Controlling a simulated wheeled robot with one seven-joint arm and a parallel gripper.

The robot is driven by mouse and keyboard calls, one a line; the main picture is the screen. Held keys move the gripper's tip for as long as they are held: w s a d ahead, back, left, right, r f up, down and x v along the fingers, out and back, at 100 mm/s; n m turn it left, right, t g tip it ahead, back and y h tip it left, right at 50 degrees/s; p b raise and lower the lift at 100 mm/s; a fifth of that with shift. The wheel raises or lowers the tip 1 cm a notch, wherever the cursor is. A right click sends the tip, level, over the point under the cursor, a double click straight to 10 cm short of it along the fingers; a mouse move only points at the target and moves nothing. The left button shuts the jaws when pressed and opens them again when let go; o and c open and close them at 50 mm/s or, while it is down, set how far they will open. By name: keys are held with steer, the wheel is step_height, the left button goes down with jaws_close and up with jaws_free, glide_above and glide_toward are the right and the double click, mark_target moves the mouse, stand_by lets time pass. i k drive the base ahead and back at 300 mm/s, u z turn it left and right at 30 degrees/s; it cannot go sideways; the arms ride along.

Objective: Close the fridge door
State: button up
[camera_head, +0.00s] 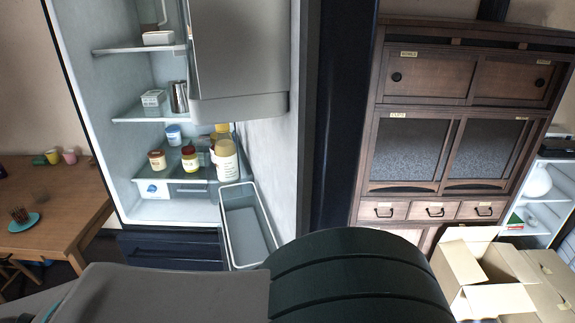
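The fridge (170,208) stands at the left with its lit white interior in view. Its door (278,160) stands wide open to the right of the interior, inner face toward the shelves. The door's dark outer edge (340,110) runs up the middle of the picture. A grey bin (238,108) hangs high on the door and a lower open bin (228,222) sits near its bottom. The top of the fridge and door is cut off. My arm fills the bottom of the view and hides the door's lower end. My gripper does not show.
Jars and bottles (225,160) stand on the fridge shelves. A wooden table (60,205) is at the left. A wooden cabinet (425,195) stands right of the door. Open cardboard boxes (490,300) lie at the lower right, near another open shelved unit (545,210).

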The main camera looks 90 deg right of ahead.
mark_target(292, 78)
steer(key=k, duration=1.65)
steer(key=z, duration=2.65)
steer(key=k, duration=0.85)
steer(key=u, duration=0.85)
steer(key=i, duration=0.5)
